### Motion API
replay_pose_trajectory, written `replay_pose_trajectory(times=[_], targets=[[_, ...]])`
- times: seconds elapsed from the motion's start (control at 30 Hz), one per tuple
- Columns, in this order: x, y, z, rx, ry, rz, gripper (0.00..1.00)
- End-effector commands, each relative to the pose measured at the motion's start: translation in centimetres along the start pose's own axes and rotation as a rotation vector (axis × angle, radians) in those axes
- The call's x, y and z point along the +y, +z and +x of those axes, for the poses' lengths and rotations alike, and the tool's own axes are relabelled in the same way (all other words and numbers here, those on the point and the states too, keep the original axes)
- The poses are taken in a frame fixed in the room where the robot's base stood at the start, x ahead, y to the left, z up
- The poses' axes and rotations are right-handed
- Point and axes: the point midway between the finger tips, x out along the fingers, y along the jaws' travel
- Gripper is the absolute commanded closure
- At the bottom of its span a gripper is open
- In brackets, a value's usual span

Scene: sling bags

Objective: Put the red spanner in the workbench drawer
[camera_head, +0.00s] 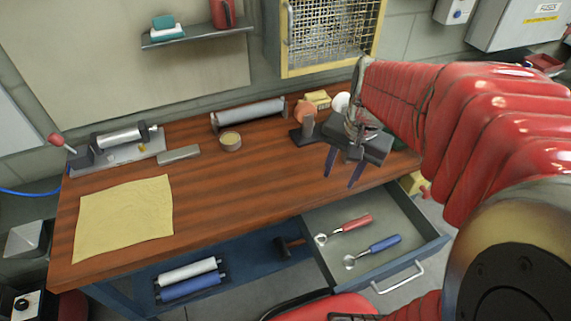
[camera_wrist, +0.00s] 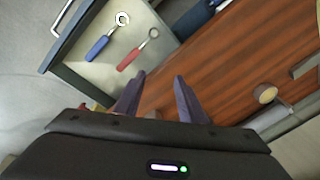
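The red spanner (camera_head: 346,229) lies inside the open workbench drawer (camera_head: 406,259), near the drawer's back side, beside a blue spanner (camera_head: 372,251). In the wrist view the red spanner (camera_wrist: 136,52) and blue spanner (camera_wrist: 106,40) also lie apart on the floor of the drawer (camera_wrist: 88,73). My gripper (camera_head: 342,174) is above the workbench's front edge, up and clear of the drawer. In the wrist view its fingers (camera_wrist: 160,97) are spread with nothing between them. Neither spanner is touched by my gripper.
The wooden workbench (camera_head: 215,195) holds a yellow cloth (camera_head: 124,217), a round tin (camera_head: 230,141) and a grey roller (camera_head: 248,114). A hammer (camera_head: 288,247) and rolls (camera_head: 188,279) lie on the lower shelf. A red seat (camera_head: 325,307) stands in front.

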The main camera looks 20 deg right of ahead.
Motion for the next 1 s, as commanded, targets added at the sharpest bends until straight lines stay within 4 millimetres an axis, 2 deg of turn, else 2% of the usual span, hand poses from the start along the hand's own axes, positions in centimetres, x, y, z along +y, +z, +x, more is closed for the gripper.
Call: replay_pose_trajectory(times=[0.2,0.5,0.8,1.0], targets=[[-2.2,3.2,-2.1,0.079,-0.028,-0.208,0.63],[-4.1,7.5,-4.3,0.187,-0.066,-0.486,0.63],[-5.1,11.6,-6.0,0.297,-0.108,-0.750,0.63],[-5.2,12.9,-6.4,0.337,-0.122,-0.841,0.63]])
